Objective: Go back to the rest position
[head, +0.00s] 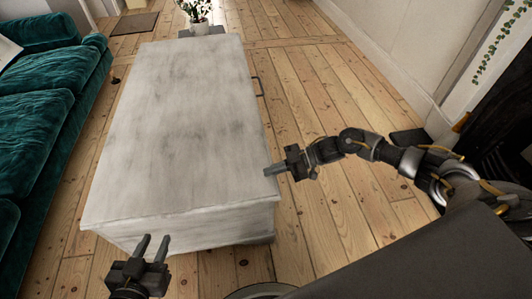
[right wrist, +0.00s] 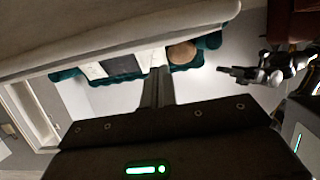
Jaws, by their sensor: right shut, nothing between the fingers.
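My left gripper (head: 155,238) is at the bottom of the head view, near the front edge of the pale table. Its two fingers stand apart with nothing visible between them, so it is open. My right gripper (head: 270,171) is beside the table's right edge, pointing left in the head view. Its fingers are together and hold nothing; they also show closed in the right wrist view (right wrist: 158,86). I cannot tell from the head view whether its fingertips touch the table edge.
The whitewashed box-like table (head: 175,115) has a bare top and a dark handle (head: 258,86) on its right side. A green velvet sofa (head: 40,105) stands left. A potted plant (head: 198,20) is at the far end. Open floorboards (head: 325,90) lie right of the table.

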